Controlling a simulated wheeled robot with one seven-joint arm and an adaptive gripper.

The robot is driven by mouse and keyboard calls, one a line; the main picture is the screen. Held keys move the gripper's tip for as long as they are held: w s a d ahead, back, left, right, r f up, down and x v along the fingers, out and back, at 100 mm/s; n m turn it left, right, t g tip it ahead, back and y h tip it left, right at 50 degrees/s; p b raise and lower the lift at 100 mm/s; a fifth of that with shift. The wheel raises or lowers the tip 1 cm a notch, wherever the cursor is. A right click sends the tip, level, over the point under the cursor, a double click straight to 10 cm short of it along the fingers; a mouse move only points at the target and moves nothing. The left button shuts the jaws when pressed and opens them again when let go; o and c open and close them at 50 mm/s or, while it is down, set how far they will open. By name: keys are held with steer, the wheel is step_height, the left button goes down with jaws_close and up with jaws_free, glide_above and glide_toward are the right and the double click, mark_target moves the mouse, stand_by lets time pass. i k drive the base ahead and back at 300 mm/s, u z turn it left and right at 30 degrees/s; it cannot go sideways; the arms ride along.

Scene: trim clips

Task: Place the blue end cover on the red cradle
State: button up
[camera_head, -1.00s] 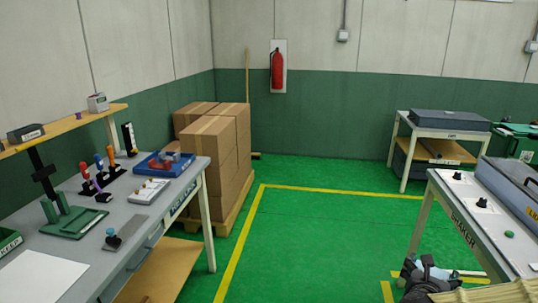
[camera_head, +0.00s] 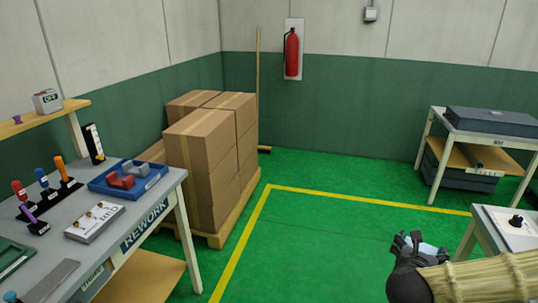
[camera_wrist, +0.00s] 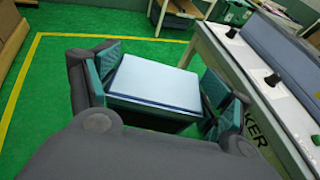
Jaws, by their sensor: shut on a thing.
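My gripper (camera_head: 424,246) is shut on a light blue block, the blue end cover (camera_head: 429,248), at the lower right of the head view. In the wrist view the cover (camera_wrist: 152,78) lies between the two dark fingers, its pale flat face showing. It is held over the green floor, apart from both benches. A red cradle (camera_head: 121,182) sits in a blue tray (camera_head: 152,181) on the rework bench at left, beside a grey cradle (camera_head: 137,169). My gripper is far to the right of the red cradle.
The rework bench (camera_head: 150,205) also holds coloured-handle tools and a white fixture (camera_head: 95,221). Stacked cartons (camera_head: 205,150) stand on a pallet behind it. Another bench (camera_head: 485,235) is at right. The green floor between is clear.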

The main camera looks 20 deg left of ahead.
mark_target(120, 182)
steer(key=u, duration=0.55)
steer(key=i, duration=0.9)
steer(key=u, duration=1.5)
steer(key=i, duration=0.5)
steer(key=u, duration=0.45)
